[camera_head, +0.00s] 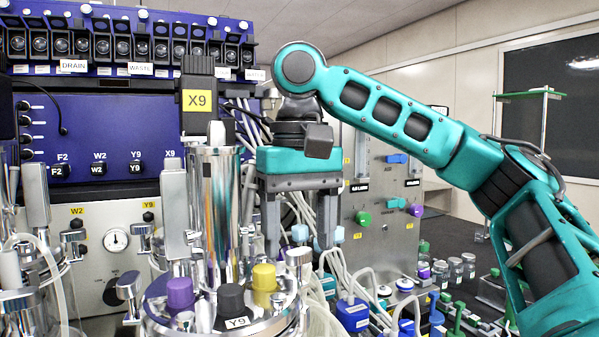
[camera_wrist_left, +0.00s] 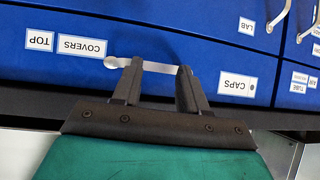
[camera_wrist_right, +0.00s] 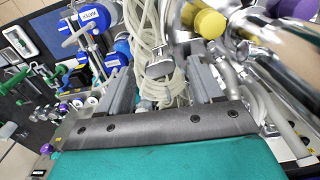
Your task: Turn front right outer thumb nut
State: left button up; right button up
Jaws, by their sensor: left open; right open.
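A metal bioreactor (camera_head: 214,200) labelled X9 stands at the centre of the head view, its round lid carrying purple, black and yellow caps. A shiny metal knob (camera_head: 299,258), which looks like a thumb nut, sits at the lid's right rim; another metal knob (camera_head: 129,286) is at its left. My right gripper (camera_head: 299,246) is open, fingers pointing down, above and around the right rim area; I cannot tell its depth from the knob. In the right wrist view, my right gripper (camera_wrist_right: 160,82) has pale tubing between its fingers and metal fittings to the right. My left gripper (camera_wrist_left: 160,72) is open and empty.
A yellow cap (camera_head: 264,277) stands near the right gripper's left finger. Pale hoses and blue-capped bottles (camera_head: 352,312) crowd the right side. Blue drawers (camera_wrist_left: 150,35) with labels are before the left gripper. A second vessel (camera_head: 32,290) stands at left.

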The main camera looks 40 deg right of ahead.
aim_at(300, 250)
notch_tip(300, 250, up, 12)
dwell(0.6)
dwell(0.6)
